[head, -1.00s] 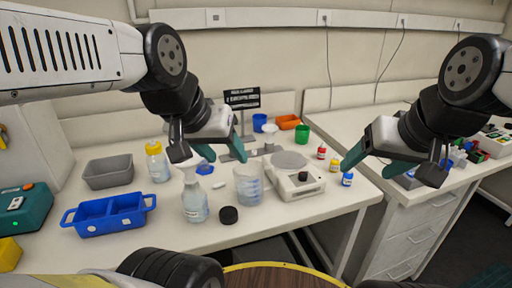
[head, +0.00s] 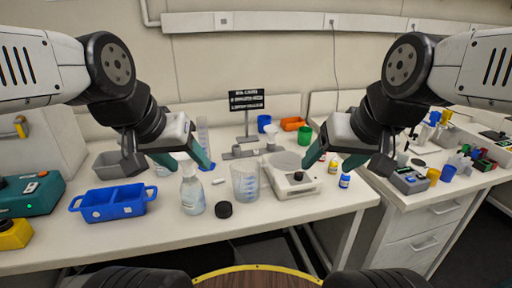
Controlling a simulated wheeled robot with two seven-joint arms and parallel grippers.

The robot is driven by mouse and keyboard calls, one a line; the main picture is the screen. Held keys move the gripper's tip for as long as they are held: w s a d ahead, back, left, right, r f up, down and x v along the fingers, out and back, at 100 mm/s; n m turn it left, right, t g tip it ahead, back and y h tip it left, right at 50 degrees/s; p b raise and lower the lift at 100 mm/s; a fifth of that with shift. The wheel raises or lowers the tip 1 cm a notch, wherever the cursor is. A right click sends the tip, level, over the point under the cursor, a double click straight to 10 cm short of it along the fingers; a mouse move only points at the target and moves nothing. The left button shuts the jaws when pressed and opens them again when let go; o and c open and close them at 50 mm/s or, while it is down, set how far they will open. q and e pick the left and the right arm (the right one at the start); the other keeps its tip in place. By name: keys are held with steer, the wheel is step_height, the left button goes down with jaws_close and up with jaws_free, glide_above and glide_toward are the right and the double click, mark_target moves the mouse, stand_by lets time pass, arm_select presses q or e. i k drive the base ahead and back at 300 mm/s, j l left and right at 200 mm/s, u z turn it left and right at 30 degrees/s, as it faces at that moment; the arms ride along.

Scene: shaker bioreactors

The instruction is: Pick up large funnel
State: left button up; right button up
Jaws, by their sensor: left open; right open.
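A white funnel-shaped top (head: 189,168) shows on a clear labelled bottle (head: 193,196) at the front middle of the bench; it looks like a funnel in the bottle's neck, but I cannot tell its size. My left gripper (head: 183,161) is open and empty, with its teal fingers in front of and above the bottle in the picture, partly covering things behind. My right gripper (head: 336,158) is open and empty above the right end of the bench, apart from the funnel.
A beaker (head: 245,183) and a black cap (head: 223,210) stand right of the bottle. A blue two-part tray (head: 112,203) is left of it. A white balance (head: 293,180) and small bottles (head: 344,181) are further right. A measuring cylinder (head: 203,135) stands behind. Bare bench lies in front.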

mark_target(187, 164)
steer(key=k+j, duration=0.15)
steer(key=j, duration=0.2)
steer(key=k+j, duration=0.15)
steer(key=j, duration=0.2)
steer(key=k+j+z, duration=0.1)
steer(key=j, duration=0.25)
steer(key=k, duration=0.1)
